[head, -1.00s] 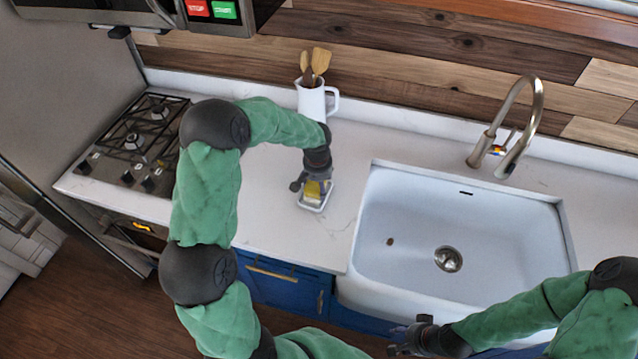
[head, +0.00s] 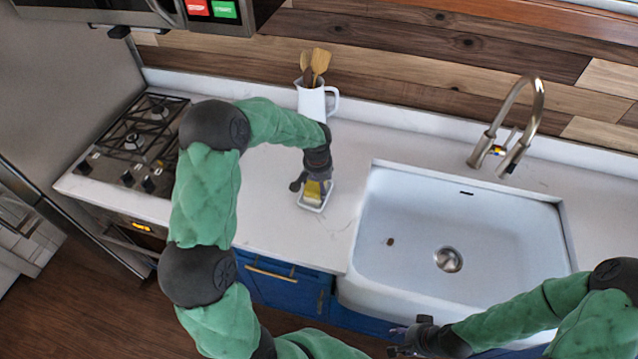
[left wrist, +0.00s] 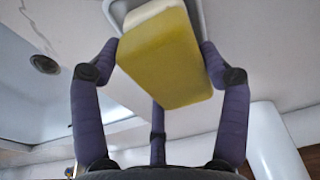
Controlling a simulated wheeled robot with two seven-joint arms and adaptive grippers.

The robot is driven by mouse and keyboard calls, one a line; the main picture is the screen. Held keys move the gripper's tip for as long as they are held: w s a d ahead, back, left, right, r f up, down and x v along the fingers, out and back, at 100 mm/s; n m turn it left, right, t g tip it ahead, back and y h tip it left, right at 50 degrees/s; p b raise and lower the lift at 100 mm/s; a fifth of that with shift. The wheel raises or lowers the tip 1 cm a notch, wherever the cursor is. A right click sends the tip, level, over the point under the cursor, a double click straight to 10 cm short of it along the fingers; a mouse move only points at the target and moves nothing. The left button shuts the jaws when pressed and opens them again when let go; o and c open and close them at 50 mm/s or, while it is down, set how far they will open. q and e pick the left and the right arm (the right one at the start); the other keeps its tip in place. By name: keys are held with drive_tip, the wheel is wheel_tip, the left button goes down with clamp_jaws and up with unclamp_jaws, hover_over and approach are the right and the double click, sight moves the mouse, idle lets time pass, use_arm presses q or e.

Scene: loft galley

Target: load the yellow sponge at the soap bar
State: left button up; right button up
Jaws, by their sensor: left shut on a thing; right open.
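The yellow sponge (head: 312,192) is in my left gripper (head: 313,183), just above a small white tray (head: 318,208) on the counter left of the sink. In the left wrist view the sponge (left wrist: 160,60) fills the space between the fingers of the left gripper (left wrist: 158,50), which are shut on its sides. The white tray (left wrist: 198,18) shows behind the sponge; I cannot tell if they touch. My right gripper (head: 398,342) is open and empty, low in front of the sink. I cannot identify a soap bar for certain.
A white jug with wooden utensils (head: 312,98) stands behind my left gripper. The tap (head: 500,140) stands behind the sink. The stove (head: 135,140) is at left. Counter around the tray is clear.

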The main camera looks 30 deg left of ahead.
use_arm(q)
drive_tip(key=shift+r+p, duration=2)
drive_tip(key=shift+r, duration=1.55)
drive_tip(key=shift+s+f, duration=0.1)
drive_tip(key=shift+f, duration=0.05)
